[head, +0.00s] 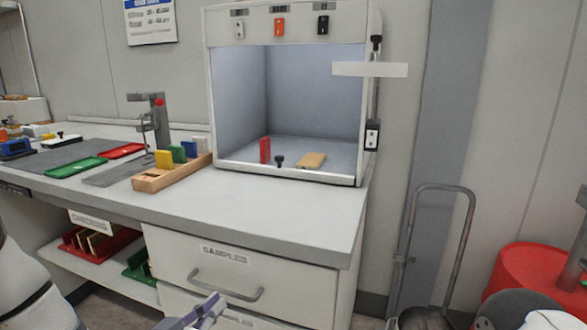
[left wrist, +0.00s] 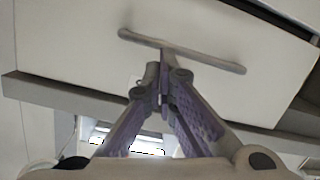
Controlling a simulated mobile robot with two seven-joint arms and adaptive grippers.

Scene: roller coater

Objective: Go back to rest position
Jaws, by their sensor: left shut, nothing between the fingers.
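My left gripper (head: 207,311) shows at the bottom of the head view, in front of the drawers under the bench. In the left wrist view its fingers (left wrist: 163,85) are together, with nothing between them. The grey drawer handle (left wrist: 180,50) lies beyond the fingertips in that view; I cannot tell whether they touch it. In the head view the SAMPLES drawer (head: 280,285) looks closed. My right gripper is not in view; only part of what seems my right arm (head: 545,320) shows at the lower right.
The bench (head: 240,215) carries an open-front booth (head: 300,110) with a red panel (head: 265,150) and a tan block (head: 312,160) inside. A wooden rack (head: 160,179) holds coloured panels. A hand cart (head: 437,230) and red drum (head: 530,270) stand at right.

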